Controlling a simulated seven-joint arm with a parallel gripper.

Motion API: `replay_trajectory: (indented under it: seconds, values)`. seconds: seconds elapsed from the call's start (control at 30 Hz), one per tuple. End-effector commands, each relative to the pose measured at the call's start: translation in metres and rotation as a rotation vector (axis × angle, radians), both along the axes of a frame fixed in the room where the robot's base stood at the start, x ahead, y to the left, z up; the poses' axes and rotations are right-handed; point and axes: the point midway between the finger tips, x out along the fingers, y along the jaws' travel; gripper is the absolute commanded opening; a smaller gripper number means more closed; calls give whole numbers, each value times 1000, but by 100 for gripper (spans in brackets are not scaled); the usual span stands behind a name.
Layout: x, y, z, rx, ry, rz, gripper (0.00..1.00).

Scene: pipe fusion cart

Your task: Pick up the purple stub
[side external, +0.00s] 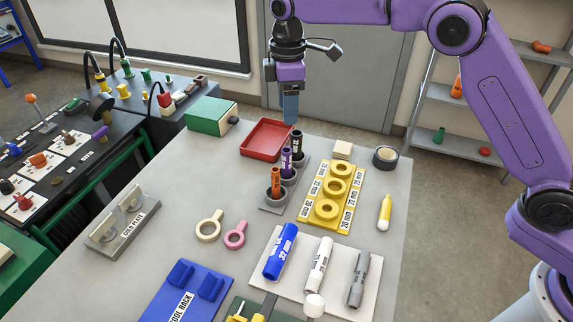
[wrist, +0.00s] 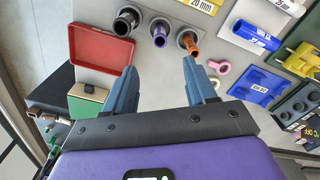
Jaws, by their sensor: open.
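The purple stub (side external: 286,161) stands upright in the middle cup of a grey three-cup holder (side external: 270,208), between a black stub (side external: 296,144) and an orange stub (side external: 276,182). In the wrist view the purple stub (wrist: 160,38) shows its open end just beyond my fingertips, roughly centred between them. My gripper (side external: 290,118) points down, above and apart from the stubs. In the wrist view my gripper (wrist: 160,70) has its two blue fingers wide apart with nothing between them.
A red tray (side external: 267,140) lies beside the holder. A yellow ring plate (side external: 311,215) is right of it. A green box (side external: 210,115) stands at the table's back left. Cream (side external: 208,226) and pink (side external: 235,235) rings lie in front. Bare table is left of the holder.

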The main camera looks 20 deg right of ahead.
Motion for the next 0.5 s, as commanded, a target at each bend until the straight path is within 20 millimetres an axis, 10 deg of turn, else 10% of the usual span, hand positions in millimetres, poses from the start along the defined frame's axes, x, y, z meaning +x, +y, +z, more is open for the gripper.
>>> replay_trajectory:
  seconds: [0.5]
  values:
    - [-1, -1, -92, -2, 4, -2, 56]
